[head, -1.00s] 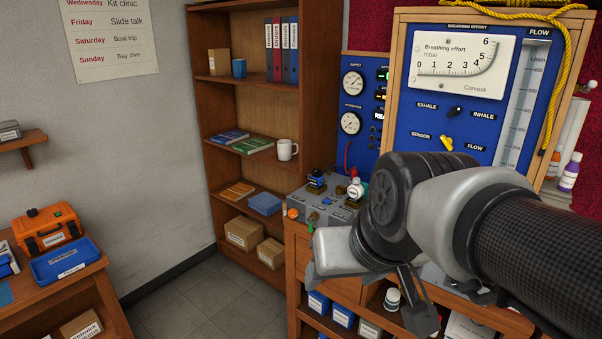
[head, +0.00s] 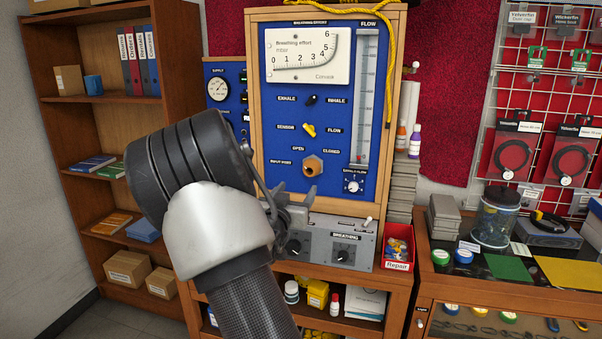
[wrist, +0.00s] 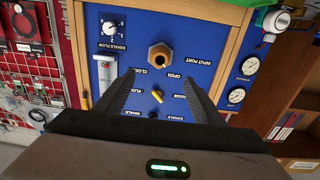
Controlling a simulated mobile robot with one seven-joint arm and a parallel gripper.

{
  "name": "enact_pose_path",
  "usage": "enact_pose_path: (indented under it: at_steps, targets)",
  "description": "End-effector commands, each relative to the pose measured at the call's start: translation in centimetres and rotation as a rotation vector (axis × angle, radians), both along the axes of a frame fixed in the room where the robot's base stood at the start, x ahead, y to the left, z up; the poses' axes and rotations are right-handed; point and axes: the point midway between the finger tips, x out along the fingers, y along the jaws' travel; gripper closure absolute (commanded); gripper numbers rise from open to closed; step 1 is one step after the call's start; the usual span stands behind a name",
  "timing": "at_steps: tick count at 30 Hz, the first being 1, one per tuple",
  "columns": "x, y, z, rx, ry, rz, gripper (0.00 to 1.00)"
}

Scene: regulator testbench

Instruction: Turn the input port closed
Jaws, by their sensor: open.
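The input port (head: 312,166) is a brass hexagonal fitting with a round dark opening, low on the blue panel (head: 350,185). Labels OPEN and CLOSED sit above it, left and right. I cannot tell which way it is turned. It also shows upside down in the wrist view (wrist: 159,56), just beyond and roughly between my fingertips. My gripper (wrist: 156,76) is open and empty, facing the panel and apart from the port. In the head view my gripper (head: 283,208) is partly hidden behind my wrist, below and left of the port.
A yellow sensor/flow lever (head: 309,129) and a black exhale/inhale knob (head: 311,100) are above the port. An exhale flow dial (head: 353,182) is at lower right. A grey breathing box (head: 335,243) stands below the panel. A red repair bin (head: 398,246) is beside it.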

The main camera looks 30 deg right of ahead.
Motion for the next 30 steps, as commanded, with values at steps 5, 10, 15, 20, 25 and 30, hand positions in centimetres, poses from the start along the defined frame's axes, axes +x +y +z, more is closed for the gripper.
enact_pose_path:
  at_steps: [5, 10, 15, 20, 25, 30]
  targets:
    - [1.7, -2.1, 0.1, -0.003, 0.002, -0.001, 0.38]
    - [4.1, -5.0, 0.1, -0.001, 0.002, 0.0, 0.38]
    - [6.6, -7.8, 0.1, -0.001, 0.001, 0.001, 0.38]
    - [8.6, -10.2, 0.1, 0.0, 0.001, 0.001, 0.38]
    - [10.2, -11.9, 0.0, 0.002, 0.001, 0.002, 0.38]
    - [10.9, -12.7, 0.0, 0.003, 0.001, 0.002, 0.38]
